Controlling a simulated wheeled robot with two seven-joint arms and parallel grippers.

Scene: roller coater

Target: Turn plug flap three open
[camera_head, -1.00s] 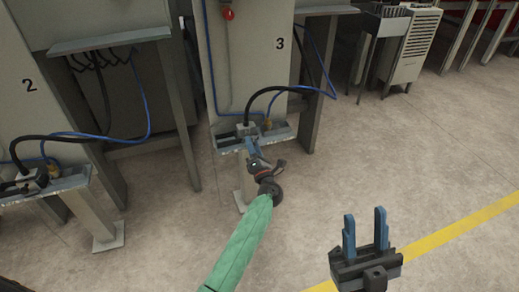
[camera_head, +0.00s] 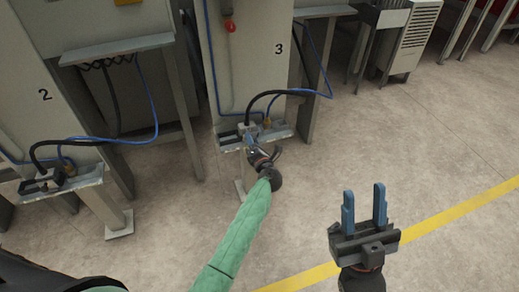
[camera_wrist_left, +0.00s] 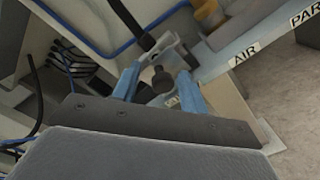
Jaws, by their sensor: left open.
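The number three panel (camera_head: 279,80) stands at the centre back, with a small bracket shelf (camera_head: 281,133) low on its front. A grey plug housing (camera_head: 246,128) with a thick black cable sits on that shelf. My left gripper (camera_head: 247,139) is at this housing and hides part of it. In the left wrist view, its blue fingers (camera_wrist_left: 160,88) are apart, with a dark round knob (camera_wrist_left: 161,80) and a grey metal bracket-like piece (camera_wrist_left: 166,52) between or just beyond them. Whether they touch, and the flap's exact position, I cannot tell. My right gripper (camera_head: 364,206) is open and empty, away from the panel.
A yellow fitting (camera_head: 267,122) with a blue hose sits right of the housing; its AIR label (camera_wrist_left: 244,54) shows in the wrist view. The number two panel (camera_head: 44,110) has a similar shelf at left.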

